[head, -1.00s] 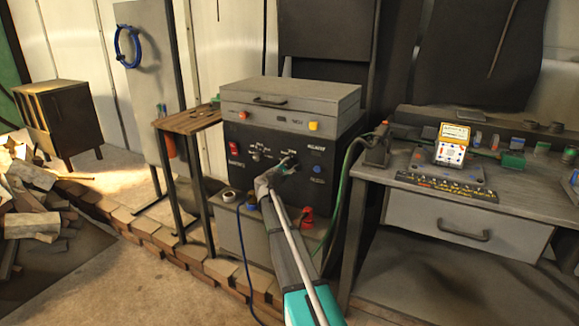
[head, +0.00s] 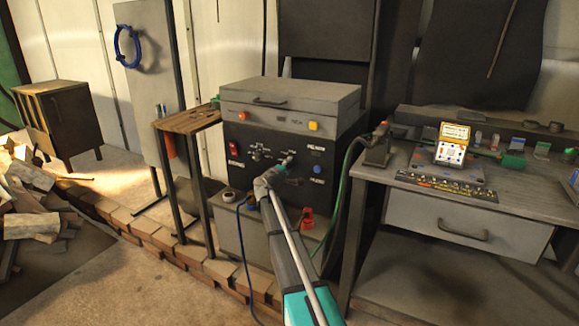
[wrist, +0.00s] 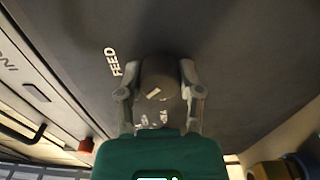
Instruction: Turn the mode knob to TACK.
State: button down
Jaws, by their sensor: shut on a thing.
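The dark panel (head: 240,173) of the welder-like machine carries a small knob (head: 258,155) at left centre with tiny white labels around it, too small to read. My gripper (head: 285,164) is at the panel just right of that knob. In the wrist view my gripper (wrist: 160,95) has its two fingers closed on the sides of a dark round knob (wrist: 158,75) with white marks near it. The word FEED (wrist: 112,62) is printed on the panel beside this held knob. No TACK label is readable, and the held knob's pointer cannot be told.
A red switch (head: 233,148) is on the panel's left and a blue button (head: 317,170) on its right. A grey box with a handle (head: 270,101) lies on top. A green hose (head: 341,190) hangs at the right, near the workbench (head: 480,216).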

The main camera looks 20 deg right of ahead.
jog(key=shift+c, duration=1.3)
grip_release()
jog(key=shift+s, duration=0.15)
